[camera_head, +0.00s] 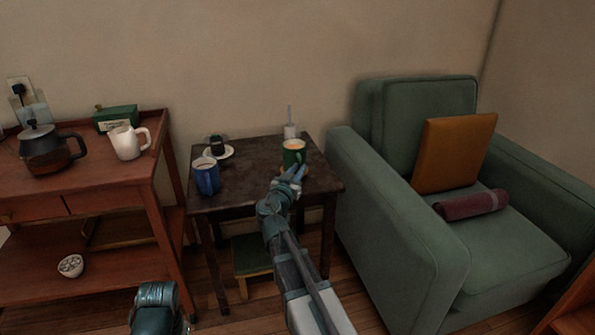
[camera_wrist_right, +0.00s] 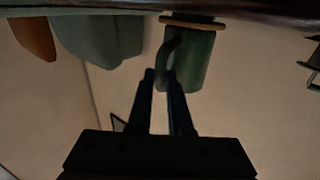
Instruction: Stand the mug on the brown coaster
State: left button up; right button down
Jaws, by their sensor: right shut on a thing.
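The green mug (camera_head: 292,157), with a tan drink in it, is upright at the right end of the small dark table. My right gripper (camera_head: 293,174) is at its near side, shut on its handle. In the right wrist view, which looks inverted, the green mug (camera_wrist_right: 198,62) and its handle show beyond the fingers of my right gripper (camera_wrist_right: 160,80). The brown coaster (camera_wrist_right: 192,22) lies right at the mug's base there; I cannot tell whether they touch. In the head view the coaster is mostly hidden by mug and gripper. My left gripper is out of view.
The dark table (camera_head: 248,168) also holds a blue mug (camera_head: 207,178), a white saucer with a dark cup (camera_head: 218,147) and a glass with a straw (camera_head: 290,130). A green armchair (camera_head: 400,230) stands close on the right. A wooden cart (camera_head: 95,185) stands left.

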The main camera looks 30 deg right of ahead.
jog(key=c, duration=0.8)
grip_release()
jog(key=shift+c, duration=0.2)
jog(key=shift+r, duration=0.15)
jog(key=v, duration=1.2)
